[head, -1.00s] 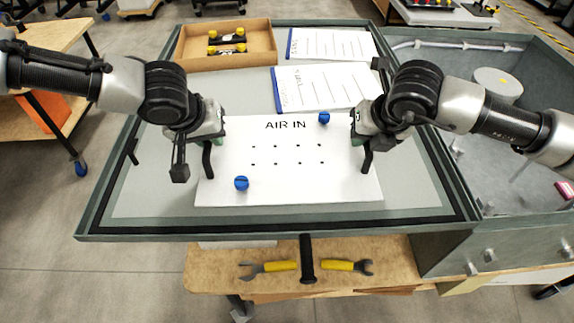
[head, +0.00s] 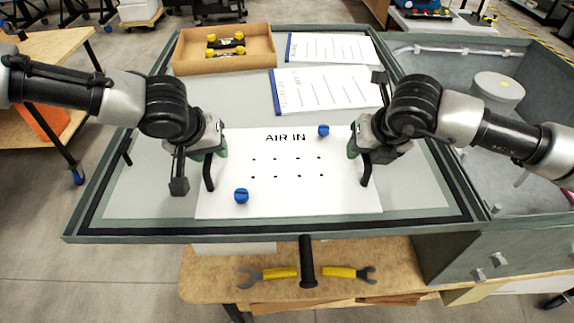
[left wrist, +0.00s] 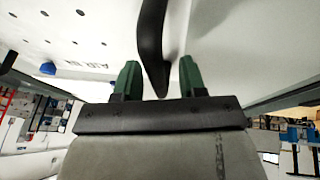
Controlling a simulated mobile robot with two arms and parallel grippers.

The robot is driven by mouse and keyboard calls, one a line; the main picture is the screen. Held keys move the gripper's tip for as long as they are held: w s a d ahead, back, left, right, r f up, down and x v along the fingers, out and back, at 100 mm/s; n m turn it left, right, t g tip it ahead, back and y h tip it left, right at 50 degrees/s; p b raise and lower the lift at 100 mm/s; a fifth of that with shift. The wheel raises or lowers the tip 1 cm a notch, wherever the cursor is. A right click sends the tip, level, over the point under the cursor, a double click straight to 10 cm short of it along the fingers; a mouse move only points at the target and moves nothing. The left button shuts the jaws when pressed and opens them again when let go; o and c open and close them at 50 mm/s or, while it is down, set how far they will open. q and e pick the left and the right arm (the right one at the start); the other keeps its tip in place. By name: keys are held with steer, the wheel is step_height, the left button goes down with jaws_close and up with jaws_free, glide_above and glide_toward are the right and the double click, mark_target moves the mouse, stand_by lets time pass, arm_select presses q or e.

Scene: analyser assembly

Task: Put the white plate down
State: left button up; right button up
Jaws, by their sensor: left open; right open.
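The white plate (head: 300,200), marked "AIR IN", appears to lie flat on the grey table top (head: 420,195). It has several small holes, two blue knobs (head: 241,196) (head: 323,131) and a black handle on each side. My left gripper (head: 218,150) is open at the left handle (head: 208,172). In the left wrist view the handle (left wrist: 153,45) stands between the parted green fingertips (left wrist: 160,80). My right gripper (head: 358,147) is open at the right handle (head: 366,170); its fingers are partly hidden by its own body.
Behind the plate are a wooden tray (head: 182,66) with yellow-and-black parts and two white lined sheets (head: 325,90) (head: 335,47). A grey bin (head: 485,130) with a round white container (head: 498,86) adjoins on the right. Two yellow-handled wrenches (head: 280,273) (head: 342,272) lie on the shelf below the front edge.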

arm_select(q)
steer(key=shift+r, duration=0.15)
arm_select(e)
steer(key=shift+a+r, duration=0.1)
arm_select(q)
steer(key=v, duration=1.1)
steer(key=shift+s+r, duration=0.2)
steer(key=shift+r, duration=0.05)
arm_select(e)
steer(key=v, duration=1.2)
arm_select(q)
steer(key=shift+f, duration=0.1)
arm_select(e)
steer(key=shift+s, duration=0.1)
